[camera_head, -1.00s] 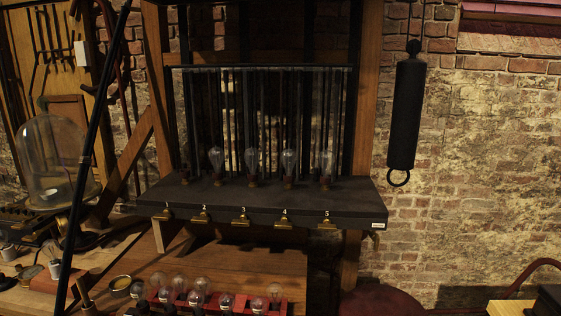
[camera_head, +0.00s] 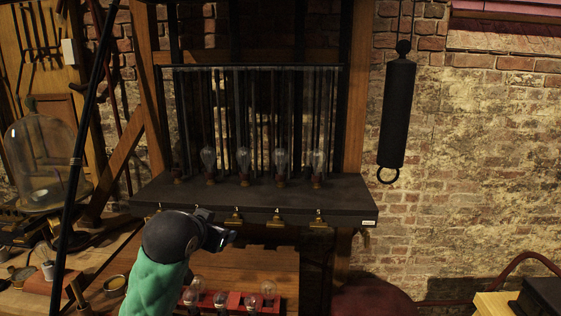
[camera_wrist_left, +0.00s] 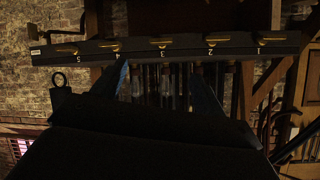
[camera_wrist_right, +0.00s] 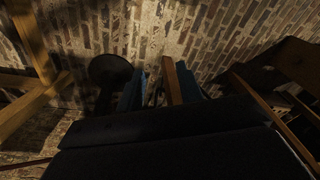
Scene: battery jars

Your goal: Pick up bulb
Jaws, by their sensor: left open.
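Several clear glass bulbs stand upright in a row on the dark shelf (camera_head: 340,198), among them one at the left (camera_head: 208,160) and one at the right (camera_head: 318,162). More bulbs (camera_head: 268,290) sit in a red tray (camera_head: 235,301) on the wooden bench below. My left gripper (camera_head: 220,237) is in front of the shelf's front edge, above the tray's left end, and covers part of both. Its fingers are apart with nothing held; they also show in the left wrist view (camera_wrist_left: 161,88). My right gripper (camera_wrist_right: 160,85) shows only in the right wrist view, fingers apart and empty.
Brass clips (camera_head: 275,221) hang along the shelf's front edge. A glass bell jar (camera_head: 42,165) and small pots (camera_head: 116,283) stand on the left of the bench. A dark cylinder (camera_head: 397,112) hangs at right on the brick wall. A black pole (camera_head: 78,150) stands at left.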

